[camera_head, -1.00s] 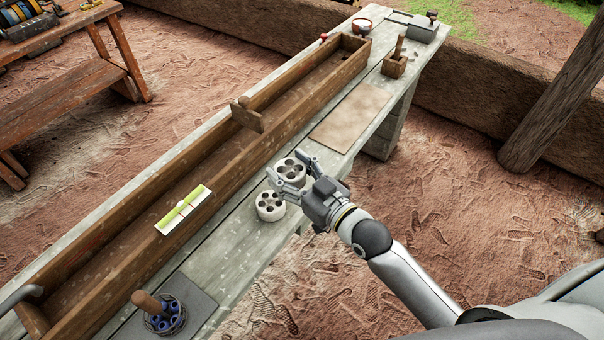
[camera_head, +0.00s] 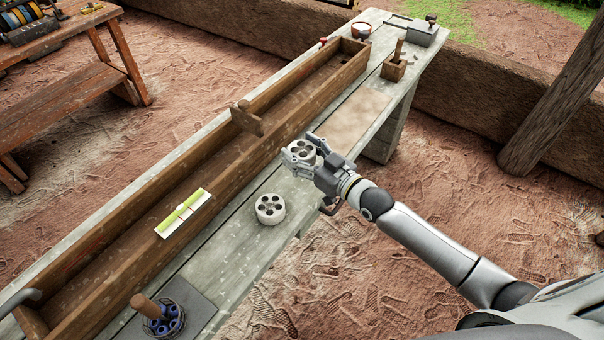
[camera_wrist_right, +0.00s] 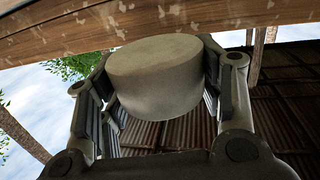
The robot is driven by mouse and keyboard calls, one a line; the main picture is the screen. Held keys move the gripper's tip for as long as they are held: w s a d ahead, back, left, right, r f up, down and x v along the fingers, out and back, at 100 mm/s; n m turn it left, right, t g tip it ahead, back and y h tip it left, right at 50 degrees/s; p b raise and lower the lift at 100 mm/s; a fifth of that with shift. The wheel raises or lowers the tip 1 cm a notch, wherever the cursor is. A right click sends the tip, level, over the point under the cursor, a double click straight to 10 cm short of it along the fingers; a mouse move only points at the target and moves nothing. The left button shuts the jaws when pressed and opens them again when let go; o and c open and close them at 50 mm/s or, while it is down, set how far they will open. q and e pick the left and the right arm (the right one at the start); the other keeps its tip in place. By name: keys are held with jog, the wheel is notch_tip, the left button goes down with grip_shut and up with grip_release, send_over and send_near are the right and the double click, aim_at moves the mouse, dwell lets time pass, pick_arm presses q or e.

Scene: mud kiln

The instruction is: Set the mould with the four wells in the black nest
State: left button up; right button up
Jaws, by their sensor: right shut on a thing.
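My right gripper (camera_head: 309,156) is shut on a white round mould (camera_head: 302,149) with dark wells in its top. It holds the mould upright above the bench, near the trough's near wall. In the right wrist view the mould (camera_wrist_right: 155,75) is a plain pale cylinder between both fingers. Its wells do not show there. A second white mould (camera_head: 270,209) with several dark wells stands on the bench, apart from the gripper. I cannot pick out the black nest for sure. My left gripper is not in view.
A long wooden trough (camera_head: 150,200) lies along the bench, with a wooden block (camera_head: 247,118) and a green-and-white piece (camera_head: 184,212) on it. A brown board (camera_head: 352,118) lies beyond the gripper. A basket of blue pieces (camera_head: 165,318) stands at the near end.

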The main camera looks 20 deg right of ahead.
aim_at(304, 180)
jog(key=shift+f, duration=3.45)
jog(key=shift+f, duration=0.15)
jog(key=o, duration=1.2)
jog(key=shift+f+b, duration=0.1)
jog(key=shift+b, duration=0.2)
jog(key=shift+c, duration=0.2)
jog(key=shift+s+d+f, duration=0.1)
jog(key=shift+s+d, duration=0.05)
jog(key=shift+s, duration=0.15)
jog(key=v, duration=1)
jog(key=shift+r+b, duration=0.25)
jog(key=shift+b, duration=0.2)
jog(key=shift+s, duration=0.1)
